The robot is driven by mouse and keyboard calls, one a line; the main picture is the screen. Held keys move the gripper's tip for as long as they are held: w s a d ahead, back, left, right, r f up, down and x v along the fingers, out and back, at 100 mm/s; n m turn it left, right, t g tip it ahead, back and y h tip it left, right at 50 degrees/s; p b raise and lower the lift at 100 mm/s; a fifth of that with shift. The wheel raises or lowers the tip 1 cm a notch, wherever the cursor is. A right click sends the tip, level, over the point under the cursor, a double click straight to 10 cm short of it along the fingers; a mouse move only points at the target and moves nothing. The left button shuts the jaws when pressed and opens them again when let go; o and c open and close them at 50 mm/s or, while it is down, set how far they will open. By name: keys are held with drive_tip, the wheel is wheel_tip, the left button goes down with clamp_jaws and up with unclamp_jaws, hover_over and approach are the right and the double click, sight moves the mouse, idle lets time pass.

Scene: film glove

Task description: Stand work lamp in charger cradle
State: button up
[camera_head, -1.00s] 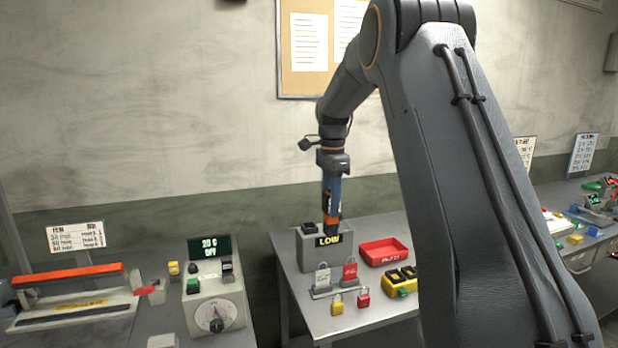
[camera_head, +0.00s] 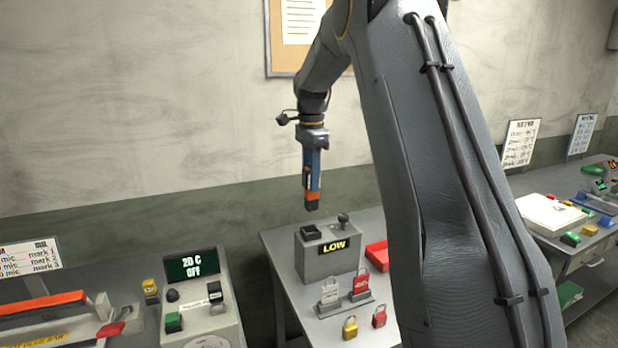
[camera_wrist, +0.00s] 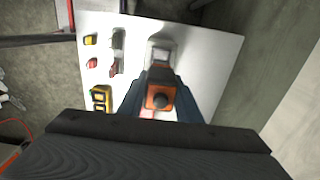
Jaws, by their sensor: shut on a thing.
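My gripper (camera_head: 312,165) is shut on the work lamp, pointing straight down. The lamp (camera_head: 311,196) has an orange and black lower end and hangs upright between the blue fingers. The orange and black end also shows in the wrist view (camera_wrist: 160,90). A grey box with a yellow LOW display (camera_head: 325,262) stands on the table below; it looks like the charger cradle. Its top has a black square socket (camera_head: 310,232) at left and a dark knob (camera_head: 343,219) at right. The lamp's lower end appears apart from the box, just above its top in the picture.
Two tagged padlocks stand on a rack (camera_head: 344,305) before the box, with a yellow padlock (camera_head: 350,327) and a red one (camera_head: 379,316) in front. A red tray (camera_head: 377,255) is partly hidden by my arm. A yellow-black unit (camera_wrist: 101,97) shows in the wrist view.

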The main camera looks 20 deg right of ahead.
sight(310, 206)
drive_tip(key=shift+f, duration=0.1)
drive_tip(key=shift+a+f+b, duration=0.1)
drive_tip(key=shift+f+b, duration=1.1)
drive_tip(key=shift+f, duration=1.6)
drive_tip(key=shift+p, duration=0.5)
drive_tip(key=shift+f+b, duration=0.65)
drive_tip(key=shift+f, duration=1.1)
drive_tip(key=o, duration=1.3)
drive_tip(key=shift+c, duration=0.2)
drive_tip(key=shift+r, duration=0.1)
drive_tip(key=shift+r+b, duration=1.55)
drive_tip(key=shift+r, duration=2.25)
